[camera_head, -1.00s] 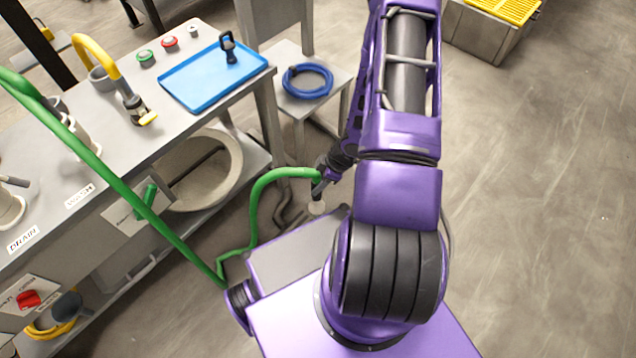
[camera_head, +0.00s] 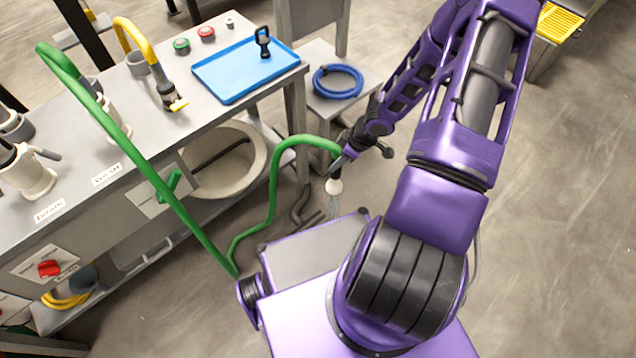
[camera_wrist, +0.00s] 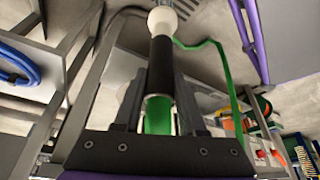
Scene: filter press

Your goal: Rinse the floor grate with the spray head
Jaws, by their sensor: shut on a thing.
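My gripper (camera_head: 345,165) is shut on the spray head, which has a black body (camera_wrist: 160,65), a white tip (camera_head: 335,187) and a green hose (camera_head: 275,185). In the head view the tip points down, with faint pale streaks of water below it. In the wrist view the fingers flank the black body, the white tip (camera_wrist: 162,20) points away at the top, and the hose (camera_wrist: 158,115) shows between the fingers.
A bench at left holds a blue tray (camera_head: 240,70), a yellow-hosed nozzle (camera_head: 165,92) and white holders (camera_head: 28,172). A round basin (camera_head: 245,165) sits under it. A coiled blue hose (camera_head: 338,82) lies on a small stand. Floor at right is clear.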

